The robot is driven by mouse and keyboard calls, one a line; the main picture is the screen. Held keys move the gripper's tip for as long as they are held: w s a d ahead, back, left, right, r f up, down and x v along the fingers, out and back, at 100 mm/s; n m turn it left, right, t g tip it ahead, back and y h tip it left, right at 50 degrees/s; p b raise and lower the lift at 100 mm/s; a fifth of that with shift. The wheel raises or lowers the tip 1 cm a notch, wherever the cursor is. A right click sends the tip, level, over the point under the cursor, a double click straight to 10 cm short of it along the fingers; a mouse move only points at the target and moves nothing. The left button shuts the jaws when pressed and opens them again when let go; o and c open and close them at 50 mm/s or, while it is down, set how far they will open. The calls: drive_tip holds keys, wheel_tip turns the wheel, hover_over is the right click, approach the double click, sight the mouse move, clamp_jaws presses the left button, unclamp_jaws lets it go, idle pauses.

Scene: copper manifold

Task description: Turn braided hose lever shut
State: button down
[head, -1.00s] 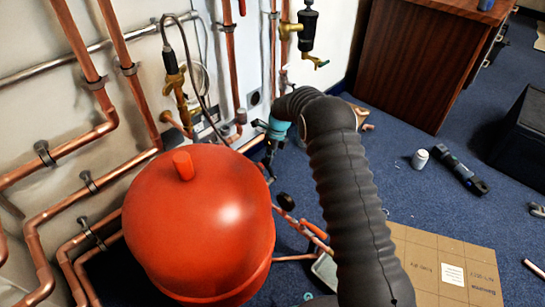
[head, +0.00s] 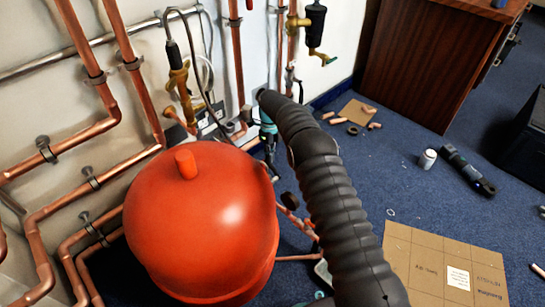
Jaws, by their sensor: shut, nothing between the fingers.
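A thin grey hose (head: 190,42), perhaps the braided hose, loops near the copper pipes on the wall. It is close to a brass valve fitting (head: 178,85). I cannot make out its lever. A second brass valve (head: 328,60) with a green handle hangs below a black cylinder, farther right. My gripper (head: 271,170) points down below its teal wrist, just right of the red tank, near the wall pipes. It is shut and empty. The tank and my arm hide part of the pipework behind them, and the fingertips are small and dark.
The red tank (head: 200,225) fills the lower middle, left of my arm. Copper pipes (head: 85,45) run along the wall. A wooden cabinet (head: 425,60) stands at the back right. Flattened cardboard (head: 430,265), a can (head: 428,159) and a dark tool (head: 468,172) lie on blue carpet.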

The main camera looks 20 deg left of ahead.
drive_tip(key=shift+w+a+f+b, duration=0.2)
drive_tip(key=shift+a+f+b, duration=0.15)
drive_tip(key=shift+f+b, duration=0.4)
drive_tip(key=shift+f, duration=0.15)
